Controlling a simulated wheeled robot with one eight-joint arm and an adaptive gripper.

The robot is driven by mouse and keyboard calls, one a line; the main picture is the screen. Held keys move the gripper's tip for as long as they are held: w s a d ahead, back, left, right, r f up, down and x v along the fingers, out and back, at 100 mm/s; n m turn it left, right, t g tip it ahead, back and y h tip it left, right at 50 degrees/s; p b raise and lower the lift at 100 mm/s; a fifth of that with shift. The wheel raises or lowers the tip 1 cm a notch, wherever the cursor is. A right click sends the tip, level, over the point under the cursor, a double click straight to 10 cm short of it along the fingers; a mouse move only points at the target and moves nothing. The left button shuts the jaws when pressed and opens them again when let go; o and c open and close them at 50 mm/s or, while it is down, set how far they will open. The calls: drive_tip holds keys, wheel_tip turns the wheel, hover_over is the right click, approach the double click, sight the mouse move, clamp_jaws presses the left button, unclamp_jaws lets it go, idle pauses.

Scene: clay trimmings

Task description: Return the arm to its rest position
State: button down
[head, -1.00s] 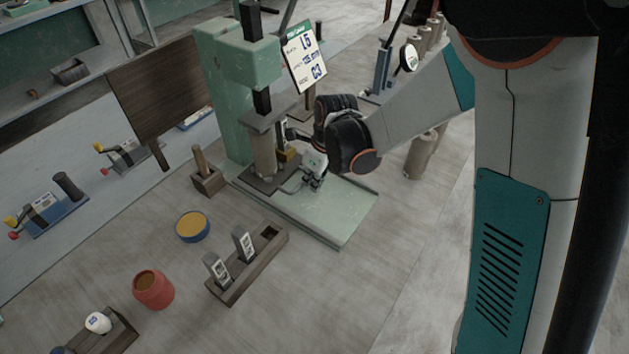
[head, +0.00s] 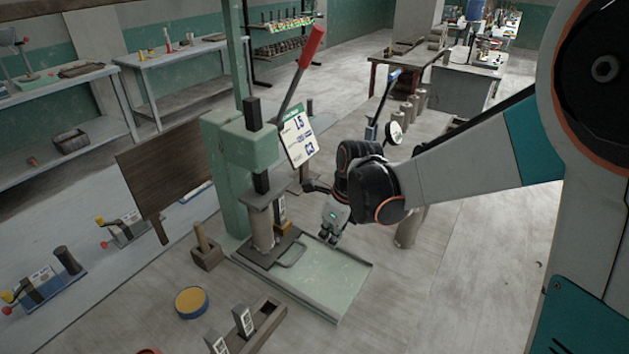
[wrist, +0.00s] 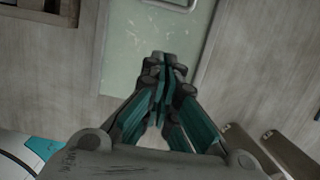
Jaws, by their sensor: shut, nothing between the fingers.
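My gripper (head: 331,236) hangs at the end of my arm above the pale green base plate (head: 335,285) of the press, pointing down. In the wrist view my gripper (wrist: 163,62) has its fingers together with nothing between them, over the green base plate (wrist: 120,50). The green press (head: 228,150) stands to the left of my gripper, with a brown cylinder (head: 262,228) under its ram. A metal loop handle (head: 293,254) lies on the plate, apart from the fingers.
A red-handled lever (head: 305,55) rises from the press beside a white sign (head: 297,137). Grey cylinders (head: 408,228) stand right of my wrist. A wooden rack (head: 262,325) with labelled pieces and a yellow-topped blue tin (head: 191,301) lie in front. Floor at right is clear.

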drive_tip(key=s+d+r+n+t, duration=0.2)
drive_tip(key=s+d+r+n, duration=0.2)
drive_tip(key=s+n, duration=0.2)
drive_tip(key=s+d+r+n+t+h, duration=0.1)
drive_tip(key=s+d+r+n, duration=0.3)
drive_tip(key=n, duration=0.7)
drive_tip(key=s+d+r+n+t+h, duration=0.1)
drive_tip(key=s+d+r+n+t, duration=0.1)
drive_tip(key=s+n, duration=0.6)
wheel_tip(320, 180, up, 3)
drive_tip(key=shift+s+d+f+t, duration=0.1)
drive_tip(key=shift+s+d+t, duration=0.3)
drive_tip(key=shift+d, duration=0.5)
